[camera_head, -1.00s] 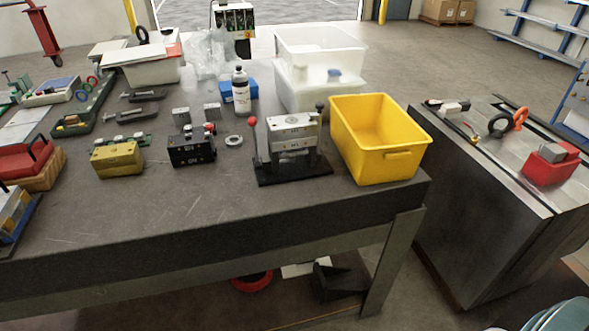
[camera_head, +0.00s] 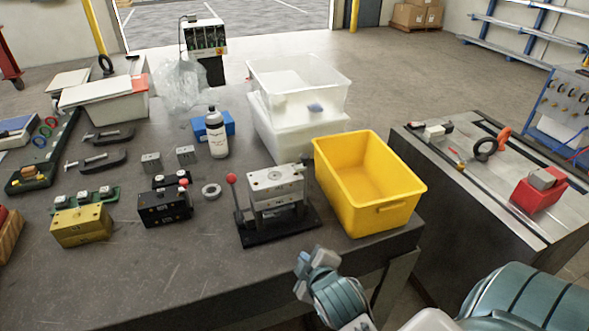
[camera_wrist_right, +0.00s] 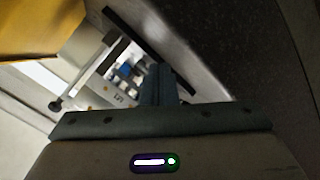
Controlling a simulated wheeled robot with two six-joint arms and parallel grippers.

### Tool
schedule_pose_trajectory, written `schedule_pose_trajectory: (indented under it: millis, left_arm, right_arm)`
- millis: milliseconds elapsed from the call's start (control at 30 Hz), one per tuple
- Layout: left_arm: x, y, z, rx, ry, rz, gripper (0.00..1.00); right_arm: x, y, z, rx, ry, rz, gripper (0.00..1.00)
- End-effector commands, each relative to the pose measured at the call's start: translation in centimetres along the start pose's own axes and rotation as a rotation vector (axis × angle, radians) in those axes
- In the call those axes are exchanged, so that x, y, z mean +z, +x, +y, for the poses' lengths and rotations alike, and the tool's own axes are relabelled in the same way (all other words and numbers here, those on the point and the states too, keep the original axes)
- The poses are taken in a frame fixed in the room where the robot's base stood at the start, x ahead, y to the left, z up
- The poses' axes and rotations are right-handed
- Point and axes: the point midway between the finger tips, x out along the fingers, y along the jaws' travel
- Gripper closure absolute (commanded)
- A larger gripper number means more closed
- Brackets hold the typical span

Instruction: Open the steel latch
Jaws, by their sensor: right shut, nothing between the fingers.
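A steel mould block (camera_head: 277,182) stands on a black base (camera_head: 290,231) on the workbench. A lever with a red knob (camera_head: 231,178) rises at its left side. I cannot make out a separate latch on it at this size. My right gripper (camera_head: 318,260) is in front of the bench's front edge, below and right of the black base and apart from it. It is shut and empty. Its closed fingers (camera_wrist_right: 158,84) show in the right wrist view, where a tilted steel part beyond them is too blurred to name surely. My left gripper is out of view.
A yellow bin (camera_head: 405,207) stands right of the mould block. A steel ring (camera_head: 211,191), a black block (camera_head: 164,206) and a brass-coloured block (camera_head: 81,226) lie to its left. White bins (camera_head: 297,135) stand behind. The bench front (camera_head: 200,262) is clear.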

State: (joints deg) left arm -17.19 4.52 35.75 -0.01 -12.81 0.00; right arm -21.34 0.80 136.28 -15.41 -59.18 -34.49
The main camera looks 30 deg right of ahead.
Motion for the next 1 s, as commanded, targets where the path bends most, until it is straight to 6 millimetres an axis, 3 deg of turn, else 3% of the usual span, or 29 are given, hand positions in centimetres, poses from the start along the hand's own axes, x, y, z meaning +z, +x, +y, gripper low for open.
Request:
schedule_pose_trajectory:
  millis: [33,200,400,833,1000]
  left_arm:
    - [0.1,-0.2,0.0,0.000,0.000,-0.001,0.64]
    - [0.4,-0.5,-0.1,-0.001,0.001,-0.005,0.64]
    - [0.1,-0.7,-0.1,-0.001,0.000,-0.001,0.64]
    - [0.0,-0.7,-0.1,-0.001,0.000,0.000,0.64]
    - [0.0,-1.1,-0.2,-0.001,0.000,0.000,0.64]
  right_arm:
    - [-1.8,-0.4,1.9,0.066,-0.055,0.044,1.00]
    - [-6.8,-2.4,7.8,0.305,-0.274,0.146,1.00]
    - [-9.9,-4.6,11.6,0.487,-0.432,0.178,1.00]
    - [-10.4,-5.1,12.3,0.524,-0.466,0.180,1.00]
    - [-10.9,-4.2,12.9,0.524,-0.467,0.181,1.00]
